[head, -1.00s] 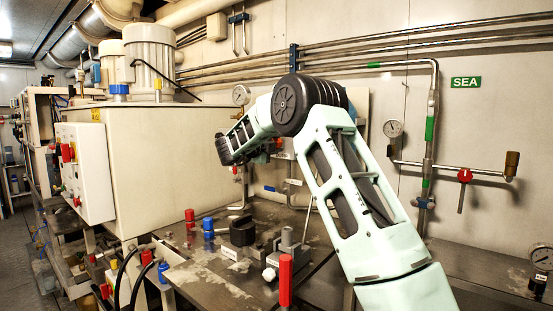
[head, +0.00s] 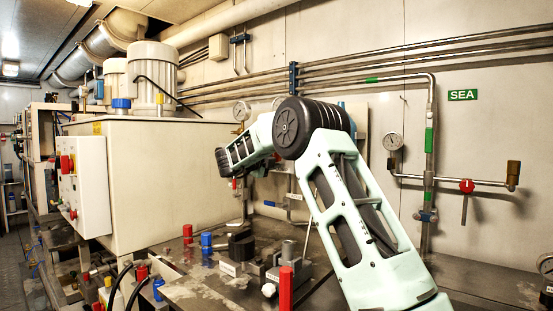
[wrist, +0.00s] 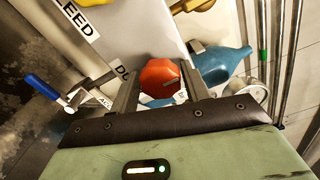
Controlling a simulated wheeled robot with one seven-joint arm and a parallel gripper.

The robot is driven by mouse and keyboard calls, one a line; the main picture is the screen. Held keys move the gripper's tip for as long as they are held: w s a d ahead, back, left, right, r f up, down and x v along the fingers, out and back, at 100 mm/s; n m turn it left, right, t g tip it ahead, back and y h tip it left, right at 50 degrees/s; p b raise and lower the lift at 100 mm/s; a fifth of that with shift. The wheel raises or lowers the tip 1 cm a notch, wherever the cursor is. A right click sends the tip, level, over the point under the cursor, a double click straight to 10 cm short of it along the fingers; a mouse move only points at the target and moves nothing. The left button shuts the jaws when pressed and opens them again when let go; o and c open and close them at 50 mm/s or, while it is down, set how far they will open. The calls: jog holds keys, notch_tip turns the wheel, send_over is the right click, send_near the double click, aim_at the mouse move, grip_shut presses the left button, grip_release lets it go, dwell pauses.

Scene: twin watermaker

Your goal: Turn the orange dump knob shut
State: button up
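The orange dump knob (wrist: 160,76) shows in the wrist view, ahead of my gripper and between its fingertips. My gripper (wrist: 160,82) is open, with one dark finger on each side of the knob. I cannot tell whether either finger touches it. In the head view my own arm hides the gripper, and I cannot make out the knob there.
In the wrist view, a blue-handled valve (wrist: 42,88) lies left and a teal rounded body (wrist: 222,64) sits close right, beside a gauge (wrist: 248,92). In the head view, a large cream tank (head: 165,165) stands left and pipes run along the wall.

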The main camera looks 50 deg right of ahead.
jog(key=shift+o, duration=0.6)
jog(key=s+a+b, duration=0.1)
jog(key=a, duration=1.6)
jog(key=shift+s+a, duration=0.15)
jog(key=shift+a, duration=0.05)
